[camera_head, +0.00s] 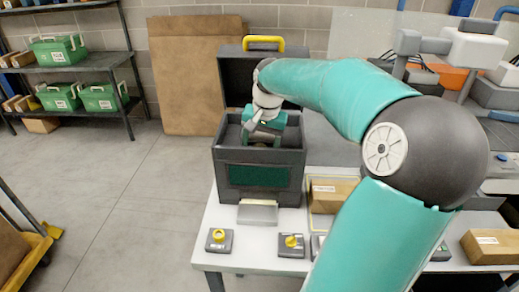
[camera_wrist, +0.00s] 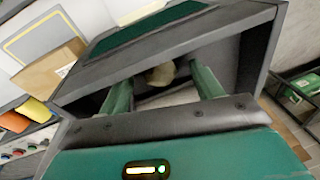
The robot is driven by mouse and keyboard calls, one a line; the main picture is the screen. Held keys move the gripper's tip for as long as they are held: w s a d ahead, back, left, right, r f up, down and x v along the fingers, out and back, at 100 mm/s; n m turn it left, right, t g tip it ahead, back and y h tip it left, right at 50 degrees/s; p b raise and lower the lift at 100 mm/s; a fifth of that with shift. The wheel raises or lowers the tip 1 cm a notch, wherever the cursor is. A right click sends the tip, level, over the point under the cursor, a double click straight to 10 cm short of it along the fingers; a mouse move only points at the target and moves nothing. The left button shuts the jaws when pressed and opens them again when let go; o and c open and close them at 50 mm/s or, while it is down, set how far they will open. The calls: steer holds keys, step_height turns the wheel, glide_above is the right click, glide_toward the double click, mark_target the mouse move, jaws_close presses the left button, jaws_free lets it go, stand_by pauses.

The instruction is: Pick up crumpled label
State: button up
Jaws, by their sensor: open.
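A small crumpled beige label (camera_wrist: 160,75) lies inside a dark grey box (camera_head: 229,172) with a raised lid. My gripper (camera_head: 262,141) reaches down into the box from above. In the wrist view its two green fingers are apart, one on each side of the label, with nothing held between them. I cannot tell how far the fingertips are above the label or the box floor. In the head view the box's front wall and my gripper mostly hide the label. The box (camera_wrist: 150,62) also shows in the wrist view, with its walls around the fingers.
The box stands on a white table (camera_head: 222,257). A cardboard carton (camera_head: 335,192), a grey block (camera_head: 257,213) and small units with yellow knobs (camera_head: 291,245) sit near it. The lid, with a yellow handle (camera_head: 263,41), rises behind. A rack with green cases (camera_head: 58,50) stands at left.

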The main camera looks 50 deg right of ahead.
steer(key=shift+w+f, duration=0.1)
steer(key=shift+f, duration=0.25)
steer(key=c, duration=1.1)
steer(key=shift+o, duration=0.2)
